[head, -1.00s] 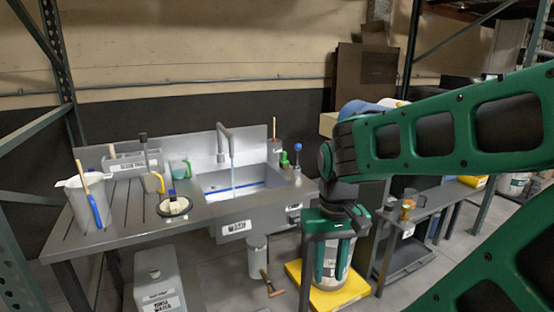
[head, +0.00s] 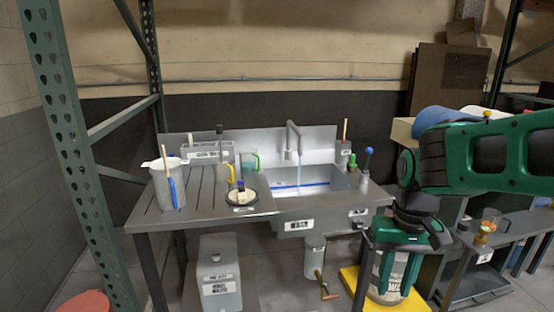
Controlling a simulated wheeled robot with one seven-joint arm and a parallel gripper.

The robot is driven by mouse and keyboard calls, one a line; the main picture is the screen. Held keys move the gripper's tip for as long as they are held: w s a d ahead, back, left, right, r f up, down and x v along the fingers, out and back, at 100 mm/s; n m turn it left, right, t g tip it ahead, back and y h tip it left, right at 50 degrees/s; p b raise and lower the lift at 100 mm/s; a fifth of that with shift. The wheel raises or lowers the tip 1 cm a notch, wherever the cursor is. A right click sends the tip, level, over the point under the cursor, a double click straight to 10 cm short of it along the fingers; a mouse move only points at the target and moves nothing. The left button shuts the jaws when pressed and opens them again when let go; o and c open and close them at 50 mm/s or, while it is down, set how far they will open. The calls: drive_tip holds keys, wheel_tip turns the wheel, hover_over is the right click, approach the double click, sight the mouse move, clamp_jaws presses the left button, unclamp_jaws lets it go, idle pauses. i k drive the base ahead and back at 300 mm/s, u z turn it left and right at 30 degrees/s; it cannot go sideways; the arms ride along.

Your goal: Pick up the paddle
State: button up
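I cannot tell for certain which thing is the paddle. A thin wooden stick (head: 164,153) stands in a white pail (head: 165,192) at the left end of the steel counter, with a blue handle-like piece (head: 172,192) at the pail's front. Another thin reddish stick (head: 345,128) stands in a small grey holder (head: 343,147) right of the sink. My gripper (head: 412,245) is green and black, points down at the right, and is well away from both sticks. Its fingertips are not clear, so its opening cannot be told.
The counter (head: 200,207) has a sink (head: 310,182) with a tap (head: 292,140). A round dish (head: 241,197) and small cups stand left of the sink. A grey canister (head: 220,280) stands below. A rack post (head: 75,150) stands at left. A bucket (head: 390,275) sits on a yellow base (head: 350,277).

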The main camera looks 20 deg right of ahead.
sight(219, 128)
drive_tip(key=k, duration=0.5)
drive_tip(key=z, duration=0.65)
drive_tip(key=i, duration=1.3)
drive_tip(key=u, duration=0.6)
